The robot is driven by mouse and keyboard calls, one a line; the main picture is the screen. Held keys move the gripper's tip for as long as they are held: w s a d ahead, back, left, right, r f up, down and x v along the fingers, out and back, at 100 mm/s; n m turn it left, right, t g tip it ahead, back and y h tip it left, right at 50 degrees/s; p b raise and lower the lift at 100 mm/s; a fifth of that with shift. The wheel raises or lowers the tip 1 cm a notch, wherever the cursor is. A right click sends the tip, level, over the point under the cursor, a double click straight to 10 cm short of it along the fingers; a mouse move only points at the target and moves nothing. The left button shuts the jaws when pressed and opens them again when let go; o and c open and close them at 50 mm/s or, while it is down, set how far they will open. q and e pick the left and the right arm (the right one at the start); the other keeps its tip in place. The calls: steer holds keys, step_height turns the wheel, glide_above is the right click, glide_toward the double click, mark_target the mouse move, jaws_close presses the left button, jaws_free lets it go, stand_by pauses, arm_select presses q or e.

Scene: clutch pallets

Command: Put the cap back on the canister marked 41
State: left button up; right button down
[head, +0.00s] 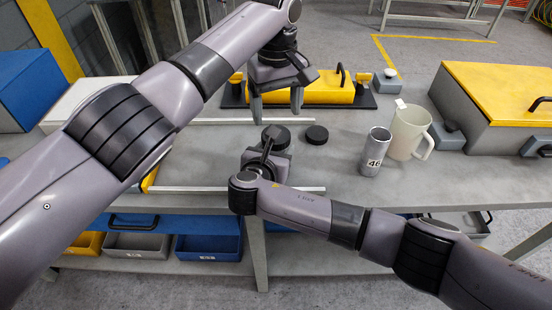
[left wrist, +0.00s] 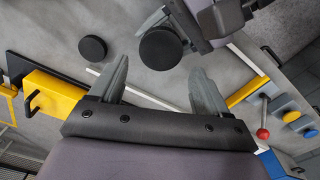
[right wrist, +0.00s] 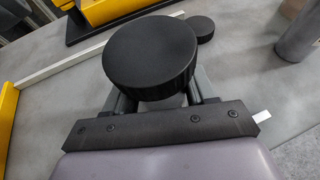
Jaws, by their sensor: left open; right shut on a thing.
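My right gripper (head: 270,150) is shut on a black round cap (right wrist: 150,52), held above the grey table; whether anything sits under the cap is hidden. The held cap also shows in the left wrist view (left wrist: 160,48). A second, smaller-looking black cap (head: 317,134) lies flat on the table to its right. A grey metal canister (head: 375,152) stands upright farther right; its label reads 46. No label reading 41 is visible. My left gripper (head: 277,108) is open and empty, pointing down above and behind the right gripper.
A pale jug (head: 408,132) stands beside the canister. A yellow-lidded grey box (head: 495,95) fills the table's right end. A long yellow block on a black base (head: 315,88) lies at the back. White strips (head: 222,189) run along the table. Bare table lies around the loose cap.

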arm_select(q)
steer(key=shift+f, duration=3.15)
steer(key=c, duration=0.9)
steer(key=m, duration=0.4)
steer(key=shift+d, duration=0.1)
steer(key=m, duration=0.4)
steer(key=shift+s, duration=0.1)
steer(key=m, duration=0.8)
steer(key=o, duration=1.2)
steer(key=shift+s, duration=0.1)
